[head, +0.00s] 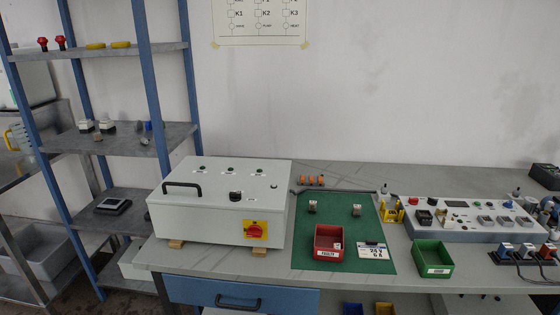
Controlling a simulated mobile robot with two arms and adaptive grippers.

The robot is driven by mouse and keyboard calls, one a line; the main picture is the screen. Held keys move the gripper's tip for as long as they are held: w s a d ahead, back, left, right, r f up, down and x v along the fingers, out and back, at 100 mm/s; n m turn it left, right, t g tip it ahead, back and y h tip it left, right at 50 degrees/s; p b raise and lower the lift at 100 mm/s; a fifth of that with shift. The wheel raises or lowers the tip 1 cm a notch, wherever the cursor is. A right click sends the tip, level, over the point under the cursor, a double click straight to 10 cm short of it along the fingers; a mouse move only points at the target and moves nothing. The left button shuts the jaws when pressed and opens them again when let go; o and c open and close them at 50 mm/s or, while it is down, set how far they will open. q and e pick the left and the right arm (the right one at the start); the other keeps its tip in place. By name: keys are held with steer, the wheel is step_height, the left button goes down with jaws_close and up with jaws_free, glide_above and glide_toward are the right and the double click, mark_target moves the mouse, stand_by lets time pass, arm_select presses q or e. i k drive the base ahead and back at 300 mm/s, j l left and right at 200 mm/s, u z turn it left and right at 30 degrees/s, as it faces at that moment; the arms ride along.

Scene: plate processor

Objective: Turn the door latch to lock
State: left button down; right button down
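A light grey enclosure (205,221) lies on the workbench, left of the green mat, with its door (222,178) facing up and looking closed. A small black knob (235,196), which looks like the door latch, sits near the door's front edge. Its turn position is too small to tell. A black bar handle (182,187) is on the door's left part. A red rotary switch (256,230) on a yellow plate is on the enclosure's front side. Neither of my grippers is in view.
The enclosure rests on wooden blocks (176,244). To the right are a green mat (315,262), a red bin (328,243), a green bin (432,259) and a control console (470,222). A blue-framed shelf (110,133) stands at the left. A blue drawer (240,296) is below.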

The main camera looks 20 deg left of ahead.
mark_target(234, 197)
steer(key=i+j+u, duration=0.25)
steer(key=j, duration=0.3)
steer(key=i+j+u, duration=0.2)
steer(key=i+j, duration=0.25)
